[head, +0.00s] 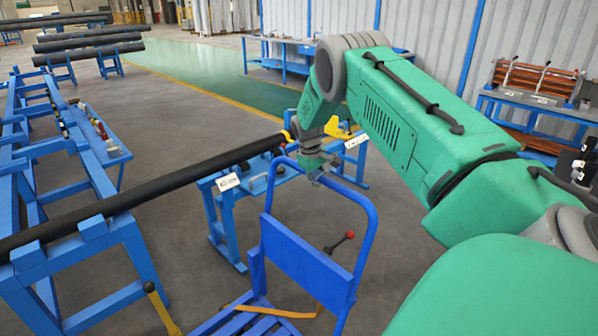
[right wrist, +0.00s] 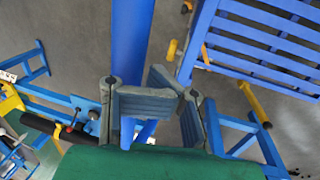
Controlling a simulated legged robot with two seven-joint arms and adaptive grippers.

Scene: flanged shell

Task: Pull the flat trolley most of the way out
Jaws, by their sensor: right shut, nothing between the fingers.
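The flat trolley is blue, with a tall tube handle (head: 368,240) and a panel (head: 300,258) across it; part of its slatted deck (head: 250,320) shows at the bottom edge of the head view. The deck (right wrist: 265,45) also shows at upper right in the right wrist view. My right gripper (head: 318,172) is by the top bar of the handle. In the right wrist view its grey fingers (right wrist: 168,95) are shut and empty, and a thick blue tube (right wrist: 130,40) passes behind them. I cannot tell whether they touch it. My left gripper is out of view.
A long black pipe (head: 150,188) lies on blue stands (head: 100,250) at the left, ending near the handle. An orange strap (head: 270,311) and a red-knobbed lever (head: 340,242) are by the trolley. A blue bench (head: 530,110) stands at right. Grey floor lies open behind the stands.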

